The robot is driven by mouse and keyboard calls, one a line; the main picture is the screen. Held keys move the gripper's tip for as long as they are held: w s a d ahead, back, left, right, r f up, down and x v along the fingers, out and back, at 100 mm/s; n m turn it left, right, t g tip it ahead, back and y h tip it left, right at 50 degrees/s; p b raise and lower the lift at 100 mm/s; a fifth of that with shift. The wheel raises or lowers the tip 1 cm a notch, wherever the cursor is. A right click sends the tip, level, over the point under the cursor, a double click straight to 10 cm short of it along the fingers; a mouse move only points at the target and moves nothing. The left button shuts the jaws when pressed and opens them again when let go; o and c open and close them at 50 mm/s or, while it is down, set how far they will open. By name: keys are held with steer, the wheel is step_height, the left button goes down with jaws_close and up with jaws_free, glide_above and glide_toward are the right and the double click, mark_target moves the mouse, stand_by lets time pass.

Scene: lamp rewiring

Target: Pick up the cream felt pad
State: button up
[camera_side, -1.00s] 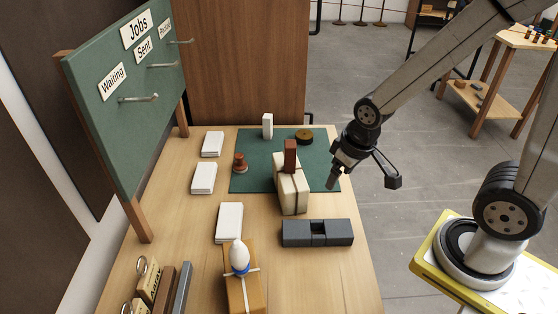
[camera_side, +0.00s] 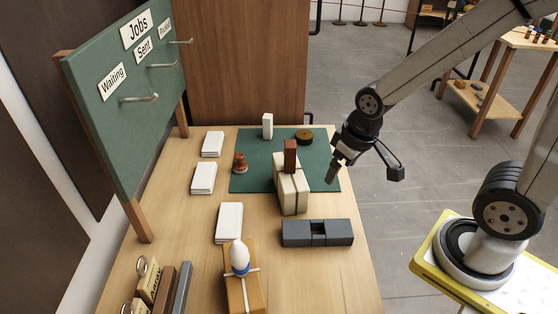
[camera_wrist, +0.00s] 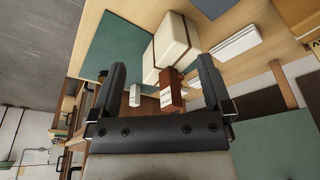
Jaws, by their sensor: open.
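I cannot tell for certain which thing is the cream felt pad. A cream block (camera_side: 287,200) with a dark strap stands on the front edge of the green mat, with a red-brown block (camera_side: 290,152) upright on it. The cream block also shows in the wrist view (camera_wrist: 172,42), beyond my fingertips, as does the red-brown block (camera_wrist: 171,91). A small white upright block (camera_side: 267,126) stands at the mat's back edge. My gripper (camera_side: 334,172) is open and empty, above the mat's right edge, to the right of the cream block. In the wrist view its fingers (camera_wrist: 162,64) are spread wide.
The green mat (camera_side: 257,183) also bears a reddish knob-like piece (camera_side: 240,163) and a dark brown disc (camera_side: 304,136). White stacks (camera_side: 229,222) line the left. A dark grey slotted block (camera_side: 299,233) and an orange-brown box (camera_side: 245,294) are in front. A sign board (camera_side: 125,125) stands left.

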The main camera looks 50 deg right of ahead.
steer(key=w+a+r+m+g, duration=0.1)
steer(key=w+r+m, duration=0.15)
steer(key=w, duration=0.55)
steer(key=w+r+m, duration=0.2)
steer(key=w+r, duration=0.2)
steer(key=w, duration=0.4)
steer(key=m+g, duration=0.2)
steer(key=m, duration=0.4)
glide_above(239, 155)
step_height(239, 155, down, 4)
steer(key=r, duration=0.1)
steer(key=shift+n, duration=0.25)
step_height(239, 155, down, 14)
steer(key=shift+w+f, duration=0.1)
steer(key=shift+f, duration=0.05)
steer(key=shift+f, duration=0.1)
steer(key=shift+f, duration=2.5)
